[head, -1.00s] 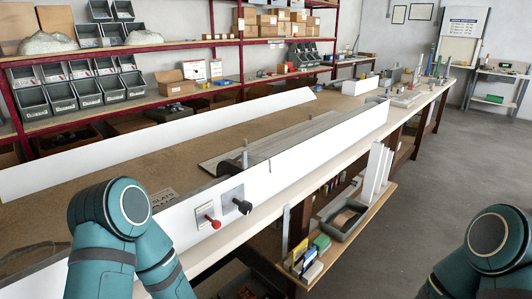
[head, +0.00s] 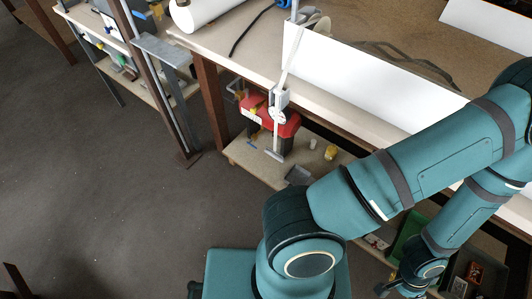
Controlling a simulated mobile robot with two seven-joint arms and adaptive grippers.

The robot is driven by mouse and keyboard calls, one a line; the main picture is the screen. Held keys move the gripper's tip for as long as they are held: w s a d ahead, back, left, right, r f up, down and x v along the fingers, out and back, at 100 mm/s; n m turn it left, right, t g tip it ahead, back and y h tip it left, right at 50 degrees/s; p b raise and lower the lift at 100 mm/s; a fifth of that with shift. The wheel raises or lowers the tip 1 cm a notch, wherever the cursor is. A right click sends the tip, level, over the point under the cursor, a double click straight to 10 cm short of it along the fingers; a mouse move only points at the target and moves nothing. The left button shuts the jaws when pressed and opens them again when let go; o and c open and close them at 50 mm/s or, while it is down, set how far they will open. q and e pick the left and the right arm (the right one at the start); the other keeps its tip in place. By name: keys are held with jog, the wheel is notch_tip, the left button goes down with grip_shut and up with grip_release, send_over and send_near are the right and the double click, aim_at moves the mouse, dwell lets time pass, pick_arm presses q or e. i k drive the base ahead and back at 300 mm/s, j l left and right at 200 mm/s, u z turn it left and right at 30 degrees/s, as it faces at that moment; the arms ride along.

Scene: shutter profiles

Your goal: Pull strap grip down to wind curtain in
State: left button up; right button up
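A pale strap (head: 289,62) hangs at the left end of the long white panel, over the bench's front edge. It runs down through a light grey fitting (head: 279,101) to a narrow grey bar-shaped grip (head: 275,153) at its lower end, in front of a red object. I cannot tell if the bar touches the shelf behind it. No curtain can be clearly made out. My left arm reaches up to the right and bends back down. Its gripper (head: 391,289) is a small dark shape at the bottom edge, well apart from the grip; its fingers are unclear. My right gripper is out of view.
The long white panel (head: 375,85) runs along the bench. A red box-like object (head: 258,115) and small yellow items stand on the lower shelf (head: 245,160). A white roll (head: 205,12) lies on the bench. A brown post (head: 150,75) stands left.

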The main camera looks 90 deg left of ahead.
aim_at(282, 161)
jog(key=k+j+u, duration=0.1)
jog(key=k+j, duration=0.15)
jog(key=k, duration=0.15)
jog(key=k+j+u, duration=0.15)
jog(key=k, duration=0.25)
jog(key=j+u, duration=0.15)
jog(key=u, duration=1.4)
jog(key=i+j+u, duration=0.1)
jog(key=u, duration=0.25)
jog(key=i+u, duration=0.1)
jog(key=u, duration=0.25)
jog(key=i+j+u, duration=0.1)
jog(key=u, duration=0.25)
jog(key=i, duration=0.15)
